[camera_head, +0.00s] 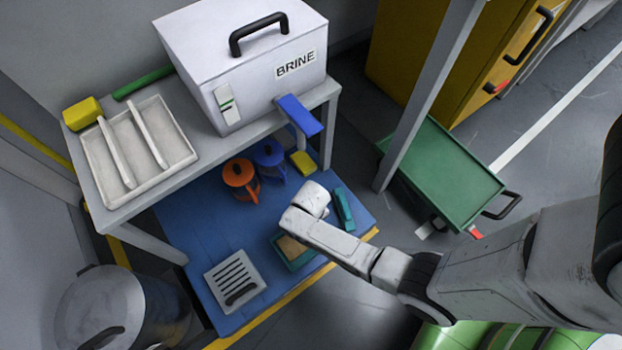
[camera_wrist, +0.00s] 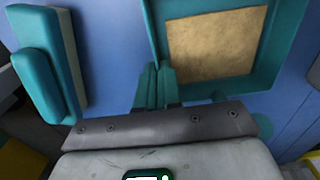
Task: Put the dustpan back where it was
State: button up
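The teal dustpan (camera_wrist: 268,60) has raised walls and a tan inner floor. It lies on or just above the blue surface; in the head view it (camera_head: 283,242) is partly hidden by my arm. My gripper (camera_wrist: 157,68) has its two teal fingers close together beside the dustpan's left wall. I see nothing clearly between them, and contact with the wall cannot be told. In the head view the fingers are hidden behind my wrist. A teal brush (camera_wrist: 40,70) with a pale side lies left of the fingers in the wrist view and right of my wrist in the head view (camera_head: 344,209).
The blue platform (camera_head: 195,215) sits beneath a grey table (camera_head: 135,205) with a BRINE box (camera_head: 240,60) and a white tray (camera_head: 95,160). A green cart (camera_head: 440,170) stands right.

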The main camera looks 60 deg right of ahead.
jog(key=o, duration=0.4)
jog(key=s+r+n+p, duration=0.1)
jog(key=s+r+p, duration=0.1)
jog(key=r, duration=0.8)
jog(key=s+r+n+p, duration=0.1)
jog(key=s+r, duration=0.3)
jog(key=r, duration=0.7)
jog(key=s+d+r+n+t+p, duration=0.1)
jog(key=s+r+p, duration=0.2)
jog(key=r, duration=0.8)
jog(key=shift+s+d+r+p, duration=0.1)
jog(key=shift+s+r+p, duration=0.05)
jog(key=shift+s+p, duration=0.25)
